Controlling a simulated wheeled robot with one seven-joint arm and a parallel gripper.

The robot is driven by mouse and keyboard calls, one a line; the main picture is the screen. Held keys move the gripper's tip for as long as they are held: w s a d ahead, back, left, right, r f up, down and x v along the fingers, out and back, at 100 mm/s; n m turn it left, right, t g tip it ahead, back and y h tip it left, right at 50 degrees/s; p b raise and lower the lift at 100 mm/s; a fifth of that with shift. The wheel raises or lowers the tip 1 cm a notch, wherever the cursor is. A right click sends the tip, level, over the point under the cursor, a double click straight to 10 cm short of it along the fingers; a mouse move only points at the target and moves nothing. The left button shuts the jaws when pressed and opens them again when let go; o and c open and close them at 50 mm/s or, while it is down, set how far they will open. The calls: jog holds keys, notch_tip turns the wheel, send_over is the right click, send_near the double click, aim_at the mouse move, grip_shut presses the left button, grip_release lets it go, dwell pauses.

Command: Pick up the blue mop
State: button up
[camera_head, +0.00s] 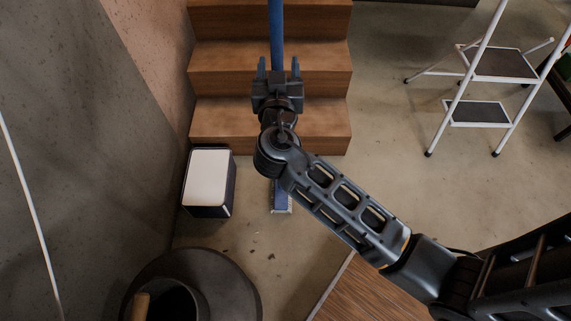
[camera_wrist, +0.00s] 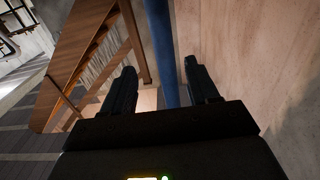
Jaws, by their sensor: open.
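The blue mop stands against the wooden steps. Its blue handle (camera_head: 276,30) rises past the top of the head view, and its flat blue head (camera_head: 281,197) rests on the floor below the steps. My gripper (camera_head: 278,68) hides the middle of the handle in the head view. In the wrist view the handle (camera_wrist: 162,50) runs down between the two open fingers of my gripper (camera_wrist: 158,82), nearer the right finger. The fingers are apart and not closed on it. I cannot tell exactly how deep the handle sits between them.
Wooden steps (camera_head: 215,65) stand behind the mop. A white-topped bin (camera_head: 208,178) stands left of the mop head. A dark round container (camera_head: 190,290) is at the bottom left. A white step stool (camera_head: 478,113) stands at the right. Floor between the steps and stool is clear.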

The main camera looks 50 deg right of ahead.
aim_at(277, 46)
jog(key=x, duration=0.2)
jog(key=shift+w+d+r, duration=0.2)
jog(key=shift+d+r, duration=0.05)
jog(key=shift+d, duration=0.1)
jog(key=p+x, duration=0.2)
jog(key=x, duration=0.2)
jog(key=shift+w+a+r, duration=0.15)
jog(key=shift+w, duration=0.1)
jog(key=shift+w+d, duration=0.4)
jog(key=shift+d, duration=0.1)
jog(key=c, duration=1.1)
